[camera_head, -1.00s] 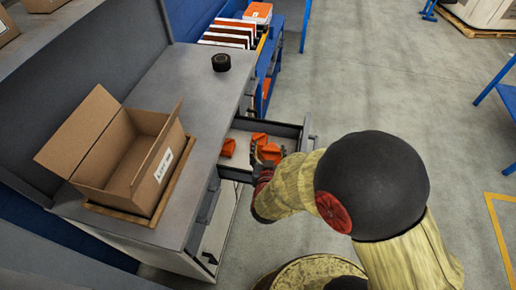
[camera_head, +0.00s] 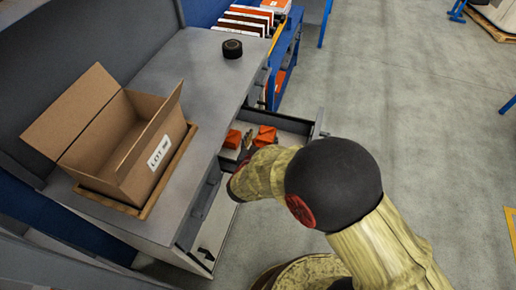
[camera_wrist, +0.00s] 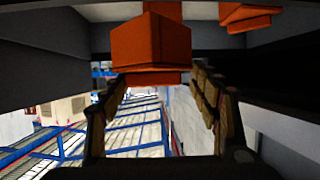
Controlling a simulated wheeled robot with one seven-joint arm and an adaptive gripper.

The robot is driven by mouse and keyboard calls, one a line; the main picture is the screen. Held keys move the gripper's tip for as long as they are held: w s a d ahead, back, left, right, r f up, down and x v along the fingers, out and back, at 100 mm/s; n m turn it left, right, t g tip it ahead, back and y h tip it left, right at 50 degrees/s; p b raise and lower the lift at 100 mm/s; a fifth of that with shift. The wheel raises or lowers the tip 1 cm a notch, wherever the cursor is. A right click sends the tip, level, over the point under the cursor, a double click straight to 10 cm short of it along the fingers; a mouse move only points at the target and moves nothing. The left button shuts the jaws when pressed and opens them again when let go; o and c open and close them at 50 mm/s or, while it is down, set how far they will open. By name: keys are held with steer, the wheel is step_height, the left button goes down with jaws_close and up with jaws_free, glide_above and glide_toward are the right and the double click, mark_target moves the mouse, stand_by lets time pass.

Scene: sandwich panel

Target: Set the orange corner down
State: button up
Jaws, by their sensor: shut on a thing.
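My gripper (camera_wrist: 160,85) is shut on an orange corner (camera_wrist: 151,42), a blocky piece that shows between and beyond the two fingers in the wrist view. In the head view my gripper (camera_head: 246,147) is low inside the open drawer (camera_head: 292,124), partly hidden by my own wrist. Orange corners lie in the drawer, one at the left (camera_head: 233,139) and one at the right (camera_head: 265,135). Another orange corner (camera_wrist: 245,17) shows at the upper right of the wrist view. I cannot tell whether the held corner touches the drawer floor.
An open cardboard box (camera_head: 140,150) stands on a wooden tray (camera_head: 112,203) on the grey counter (camera_head: 200,75). A black roll (camera_head: 232,49) sits near the counter's far end. A blue rack (camera_head: 289,57) with several panels is behind. The drawer's walls are close around my gripper.

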mark_target(257, 143)
steer(key=w+f, duration=0.1)
steer(key=a+f+b, duration=0.1)
steer(key=w+f, duration=0.1)
steer(key=shift+w+a+f+b, duration=0.2)
steer(key=shift+w+f+b, duration=0.1)
steer(key=shift+f+b, duration=0.95)
steer(key=shift+f, duration=0.45)
steer(key=shift+f, duration=0.45)
steer(key=shift+f+b, duration=0.15)
steer(key=shift+b, duration=0.15)
steer(key=o, duration=1.2)
steer(key=shift+c, duration=0.2)
